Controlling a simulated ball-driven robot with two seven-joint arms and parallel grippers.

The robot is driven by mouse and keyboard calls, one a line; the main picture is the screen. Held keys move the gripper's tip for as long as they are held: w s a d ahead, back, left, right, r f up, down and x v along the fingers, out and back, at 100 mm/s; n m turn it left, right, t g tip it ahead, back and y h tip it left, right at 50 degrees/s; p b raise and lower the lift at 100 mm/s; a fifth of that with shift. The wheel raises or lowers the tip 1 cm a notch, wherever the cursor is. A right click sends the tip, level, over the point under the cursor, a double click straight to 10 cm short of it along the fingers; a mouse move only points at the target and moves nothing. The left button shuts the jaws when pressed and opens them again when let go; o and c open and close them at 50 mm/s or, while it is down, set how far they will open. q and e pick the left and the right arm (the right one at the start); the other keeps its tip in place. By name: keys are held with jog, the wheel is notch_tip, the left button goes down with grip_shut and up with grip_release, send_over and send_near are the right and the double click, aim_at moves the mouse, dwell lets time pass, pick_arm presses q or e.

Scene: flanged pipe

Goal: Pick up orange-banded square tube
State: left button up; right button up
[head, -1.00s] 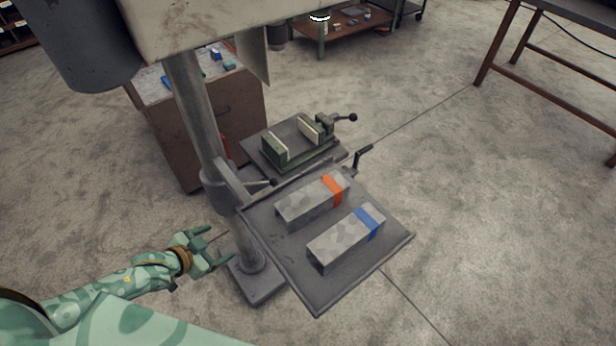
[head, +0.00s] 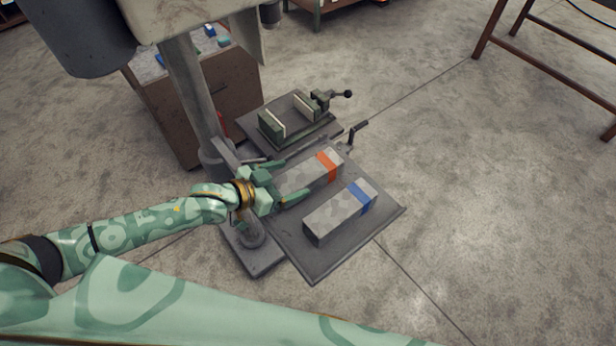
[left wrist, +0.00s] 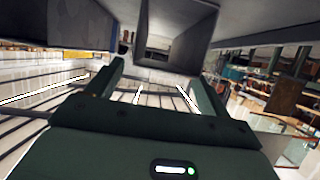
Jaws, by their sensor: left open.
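The orange-banded square tube (head: 325,168) lies on the grey drill-press table (head: 330,262), behind the blue-banded square tube (head: 338,213). My left gripper (head: 284,181) is open and empty at the left end of the orange-banded tube. In the head view its fingers appear on either side of that end and hide part of it. In the left wrist view, the hollow end of a square tube (left wrist: 177,38) shows ahead of the open fingers (left wrist: 160,75), towards the top. I cannot tell whether the fingertips overlap the tube. My right gripper is not in view.
The drill-press column (head: 193,95) and its head (head: 185,12) stand close to my left arm. A vise (head: 290,122) sits behind the table, with a crank handle (head: 357,131) beside it. A brown cabinet (head: 225,105) stands at the back left.

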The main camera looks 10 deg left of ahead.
aim_at(306, 172)
pick_arm(q)
jog(key=x, duration=0.4)
jog(key=shift+w+d+r, duration=0.15)
jog(key=shift+r, duration=0.05)
jog(key=shift+w+d+f, duration=0.2)
jog(key=shift+w+d, duration=0.05)
jog(key=shift+w, duration=0.1)
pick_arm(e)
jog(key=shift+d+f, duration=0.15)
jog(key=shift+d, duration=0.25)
pick_arm(q)
jog(key=shift+c, duration=0.3)
jog(key=shift+r, duration=0.1)
jog(key=c, duration=1.4)
jog(key=shift+r, duration=0.1)
